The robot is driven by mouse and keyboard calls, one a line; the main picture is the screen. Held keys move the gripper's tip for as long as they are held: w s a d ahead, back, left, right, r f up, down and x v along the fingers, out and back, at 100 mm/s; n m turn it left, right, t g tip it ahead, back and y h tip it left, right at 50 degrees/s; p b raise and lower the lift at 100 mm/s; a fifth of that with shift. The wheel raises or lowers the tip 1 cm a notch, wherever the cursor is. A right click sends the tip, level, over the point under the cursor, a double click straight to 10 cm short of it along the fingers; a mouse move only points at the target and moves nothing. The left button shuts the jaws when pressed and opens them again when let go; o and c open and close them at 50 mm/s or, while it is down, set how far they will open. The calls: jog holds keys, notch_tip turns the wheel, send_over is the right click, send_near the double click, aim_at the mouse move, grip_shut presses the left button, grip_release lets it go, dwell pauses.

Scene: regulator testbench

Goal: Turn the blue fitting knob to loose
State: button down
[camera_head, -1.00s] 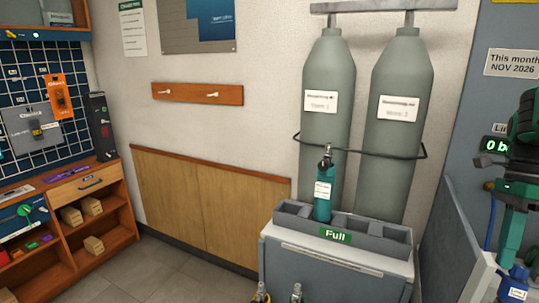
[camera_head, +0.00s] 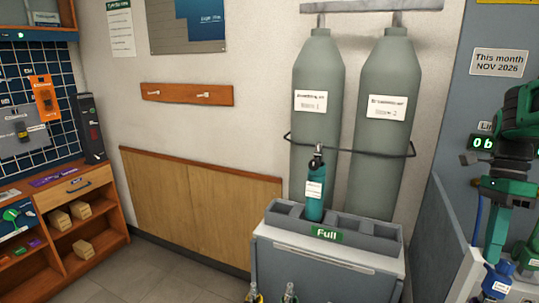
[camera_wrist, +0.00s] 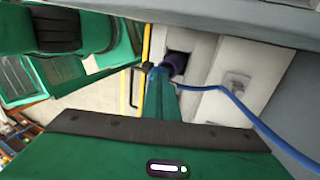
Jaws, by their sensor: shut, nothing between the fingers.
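The blue fitting (camera_head: 497,281), with a white label whose text is too small to read, is at the lower right of the head view. A blue hose runs down behind my arm near it. My gripper (camera_head: 492,260) points down, with its tips just above the fitting or at its top; I cannot tell whether they touch. In the wrist view my gripper (camera_wrist: 158,78) shows as a narrow shut green finger pair with nothing held. A bit of blue shows at the tips, and the blue hose (camera_wrist: 232,98) passes to their right. The knob's setting is not readable.
A grey cart (camera_head: 330,262) marked "Full" holds a teal bottle (camera_head: 315,190). Two grey cylinders (camera_head: 318,90) stand behind it. A grey panel (camera_head: 450,245) stands left of the fitting. A purple-dark part (camera_wrist: 174,62) sits beyond the tips. Open floor (camera_head: 150,268) lies at left.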

jog(key=shift+a+v, duration=0.15)
jog(key=shift+v, duration=1.35)
jog(key=shift+a+v, duration=0.15)
jog(key=shift+v, duration=1.35)
jog(key=shift+w, duration=0.15)
